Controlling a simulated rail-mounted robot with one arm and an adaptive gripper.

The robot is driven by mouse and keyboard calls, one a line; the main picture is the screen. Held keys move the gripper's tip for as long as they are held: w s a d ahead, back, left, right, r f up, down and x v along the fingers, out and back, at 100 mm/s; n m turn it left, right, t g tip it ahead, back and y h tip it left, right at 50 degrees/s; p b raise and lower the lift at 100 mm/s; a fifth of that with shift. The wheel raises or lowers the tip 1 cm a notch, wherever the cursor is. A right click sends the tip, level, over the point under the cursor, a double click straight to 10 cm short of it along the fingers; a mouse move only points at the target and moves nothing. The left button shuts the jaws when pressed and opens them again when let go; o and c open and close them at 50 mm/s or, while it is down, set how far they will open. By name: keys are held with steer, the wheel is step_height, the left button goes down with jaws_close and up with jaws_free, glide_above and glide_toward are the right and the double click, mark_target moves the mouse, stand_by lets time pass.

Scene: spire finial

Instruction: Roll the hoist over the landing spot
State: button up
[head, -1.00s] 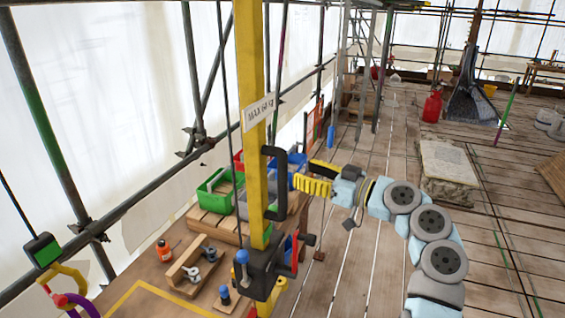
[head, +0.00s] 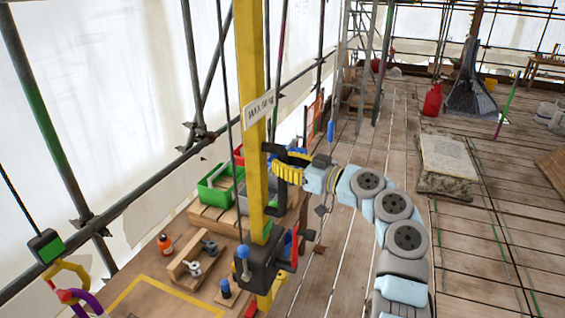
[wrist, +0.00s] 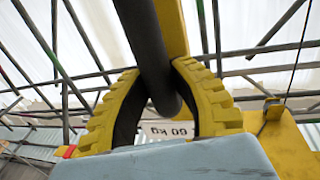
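The hoist shows in the head view as a yellow post (head: 250,120) with a dark C-shaped handle (head: 267,190) on its right side. My gripper (head: 281,166) is at the handle's upper part, its yellow fingers bowed around it. In the wrist view the dark handle bar (wrist: 155,55) runs between both fingers, which appear to press on it from either side. A green block (head: 46,245) hangs on a line at the left, with yellow, red and purple loops (head: 72,285) below it. A yellow outline (head: 130,290) marks the wooden bench, cut off by the lower edge.
An orange bottle (head: 165,245), a wooden holder (head: 190,260) and a green bin (head: 220,185) are on or by the bench. Scaffold poles and white sheeting line the left. A stone slab (head: 447,165) lies on the plank floor.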

jaws_close()
steer(key=shift+w+d+f+b, duration=0.1)
steer(key=shift+w+b, duration=0.2)
steer(key=shift+b, duration=0.5)
steer(key=shift+w+f, duration=0.1)
steer(key=shift+w+d+b, duration=0.15)
steer(key=shift+w+b, duration=0.15)
steer(key=shift+b, duration=0.65)
steer(key=shift+w+d+r+b, duration=0.1)
steer(key=shift+w+r+b, duration=0.1)
steer(key=shift+b, duration=0.15)
steer(key=o, duration=0.9)
jaws_free()
steer(key=shift+c, duration=0.2)
